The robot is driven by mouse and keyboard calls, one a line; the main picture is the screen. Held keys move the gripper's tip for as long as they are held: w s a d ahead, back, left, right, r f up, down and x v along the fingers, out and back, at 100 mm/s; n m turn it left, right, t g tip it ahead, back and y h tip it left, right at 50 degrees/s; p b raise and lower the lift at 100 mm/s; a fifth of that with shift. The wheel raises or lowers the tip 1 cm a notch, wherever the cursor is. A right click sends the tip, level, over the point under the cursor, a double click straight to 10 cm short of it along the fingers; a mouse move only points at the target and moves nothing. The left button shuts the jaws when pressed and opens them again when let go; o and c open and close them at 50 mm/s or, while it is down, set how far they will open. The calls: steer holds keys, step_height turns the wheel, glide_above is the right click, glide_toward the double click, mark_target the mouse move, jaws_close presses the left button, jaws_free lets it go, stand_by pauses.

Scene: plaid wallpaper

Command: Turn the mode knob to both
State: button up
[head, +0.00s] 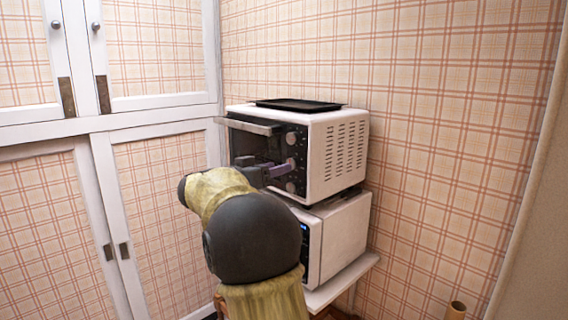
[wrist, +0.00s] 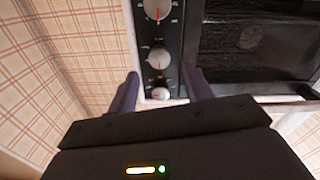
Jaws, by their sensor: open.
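The toaster oven (head: 337,155) is white with a black front, and a column of three round knobs runs down its right side. In the head view these are the upper knob (head: 291,138), the middle knob (head: 290,163) and the lower knob (head: 291,186). The knob labels are too small to read, so I cannot tell which is the mode knob. My gripper (head: 280,170) is in front of the knob column, near the middle knob. In the wrist view its open fingers (wrist: 160,84) stand on either side of one silver knob (wrist: 160,94). Contact is unclear.
The oven stands on a white microwave (head: 345,240), on a small white table (head: 345,282). A black tray (head: 298,105) lies on top. The oven's door handle (head: 250,126) juts out left of the knobs. White cabinets (head: 105,130) stand at the left.

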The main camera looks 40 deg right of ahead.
mark_target(293, 163)
steer(key=d, duration=0.3)
steer(key=shift+w+d, duration=0.1)
steer(key=shift+d, duration=0.3)
steer(key=c, duration=1)
steer(key=shift+o, duration=0.2)
